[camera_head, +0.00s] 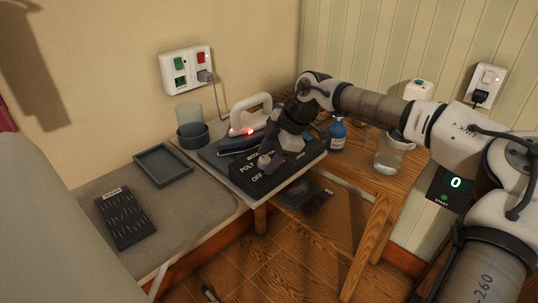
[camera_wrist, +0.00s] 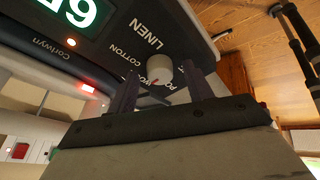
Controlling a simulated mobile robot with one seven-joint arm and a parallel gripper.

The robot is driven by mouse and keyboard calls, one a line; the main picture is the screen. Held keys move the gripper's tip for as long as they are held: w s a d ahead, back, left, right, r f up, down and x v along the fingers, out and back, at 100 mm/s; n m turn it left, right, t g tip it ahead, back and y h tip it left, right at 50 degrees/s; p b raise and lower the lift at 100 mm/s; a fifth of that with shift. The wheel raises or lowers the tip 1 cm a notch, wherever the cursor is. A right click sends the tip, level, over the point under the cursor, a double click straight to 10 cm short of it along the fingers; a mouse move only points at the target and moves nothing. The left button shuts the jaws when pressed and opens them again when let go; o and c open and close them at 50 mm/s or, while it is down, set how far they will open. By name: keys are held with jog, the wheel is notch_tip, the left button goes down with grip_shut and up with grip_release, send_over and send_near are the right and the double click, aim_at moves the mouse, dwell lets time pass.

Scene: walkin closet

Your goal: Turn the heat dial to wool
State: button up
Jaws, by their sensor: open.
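In the head view, my gripper (camera_head: 275,160) is low over the black panel (camera_head: 262,185), where POLY and OFF show and WOOL is partly covered. The dial is hidden there.
An iron with a white handle (camera_head: 250,110) and a lit red light stands just behind my gripper. A blue bottle (camera_head: 337,136) and a glass jar (camera_head: 390,155) stand to the right. A dark tray (camera_head: 163,166) and a black board (camera_head: 126,218) lie to the left.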

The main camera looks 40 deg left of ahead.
jog(key=b+v, duration=0.1)
jog(key=v, duration=1.2)
jog(key=shift+r, duration=0.35)
jog(key=shift+w, duration=0.15)
